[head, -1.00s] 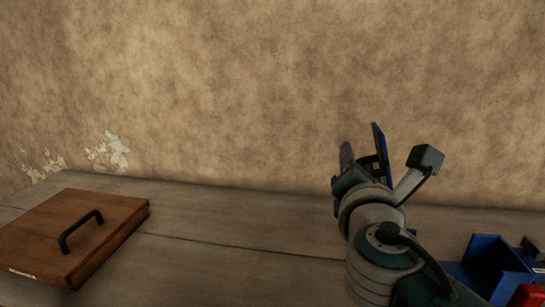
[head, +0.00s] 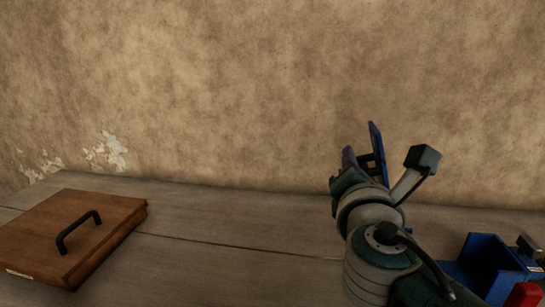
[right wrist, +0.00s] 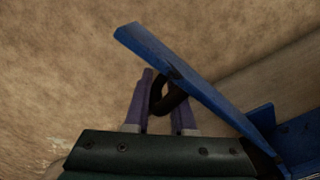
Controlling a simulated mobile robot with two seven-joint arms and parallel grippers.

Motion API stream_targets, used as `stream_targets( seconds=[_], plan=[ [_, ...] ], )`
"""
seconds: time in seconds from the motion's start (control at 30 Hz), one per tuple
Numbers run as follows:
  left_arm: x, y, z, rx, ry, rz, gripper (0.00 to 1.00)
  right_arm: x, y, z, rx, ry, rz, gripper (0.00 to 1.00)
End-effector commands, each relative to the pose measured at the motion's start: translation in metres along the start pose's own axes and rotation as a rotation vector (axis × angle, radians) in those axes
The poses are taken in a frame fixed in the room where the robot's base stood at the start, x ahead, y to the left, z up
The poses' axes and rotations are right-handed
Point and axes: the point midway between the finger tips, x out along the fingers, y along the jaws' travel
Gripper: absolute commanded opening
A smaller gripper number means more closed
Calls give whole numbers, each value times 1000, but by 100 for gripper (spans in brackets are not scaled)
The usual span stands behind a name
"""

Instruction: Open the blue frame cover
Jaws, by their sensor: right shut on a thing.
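The blue frame cover (head: 376,147) stands raised and nearly upright in the head view, seen almost edge-on behind my right gripper (head: 360,164). In the right wrist view the cover (right wrist: 195,85) slants as a long blue plate down to the right. A dark curved handle (right wrist: 168,100) sits on its near side. The purple fingers of my right gripper (right wrist: 162,98) are shut on that handle. My right wrist and arm hide most of the cover and handle in the head view. My left gripper is not in view.
A blue frame part (head: 487,262) stands at the lower right, with a red block (head: 523,295) near it. A wooden board with a black handle (head: 75,230) lies at the left. The grey table (head: 235,225) between is clear. A plain wall (head: 240,90) stands behind.

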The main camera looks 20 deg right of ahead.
Motion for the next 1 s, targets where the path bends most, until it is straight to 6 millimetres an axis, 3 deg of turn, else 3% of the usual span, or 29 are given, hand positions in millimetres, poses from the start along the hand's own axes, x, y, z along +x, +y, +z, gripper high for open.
stream_targets(
  seconds=[0.63, 0.83, 1.0],
  plan=[
    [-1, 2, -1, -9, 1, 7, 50, 0, 2, 2, 3, -4, 4, 0],
    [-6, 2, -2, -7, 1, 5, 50, 1, -9, 26, 156, -3, 1, 0],
    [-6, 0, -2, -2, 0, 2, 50, 1, -14, 31, 217, 2, 1, 0]
  ],
)
